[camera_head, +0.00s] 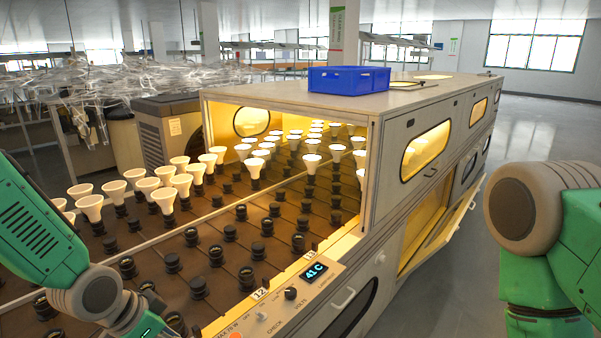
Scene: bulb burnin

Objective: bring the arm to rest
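My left arm comes in at the left, its green and grey links over the near left end of the socket board (150,240). Its gripper is cut off below the bottom edge or out of frame. My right arm shows at the right edge, over the floor beside the cabinet (400,110); its gripper is not in view. Several white bulbs (164,198) stand upright in sockets on the board, in rows at the left and inside the lit cabinet. Several dark sockets (245,278) nearer to me are empty.
A blue crate (349,80) sits on the cabinet top. A control panel (300,290) with a "41 C" display is on the near corner. A lower cabinet door (455,228) stands open to the right. Clear plastic-like clutter (90,85) is at the back left. Open floor (540,125) lies right.

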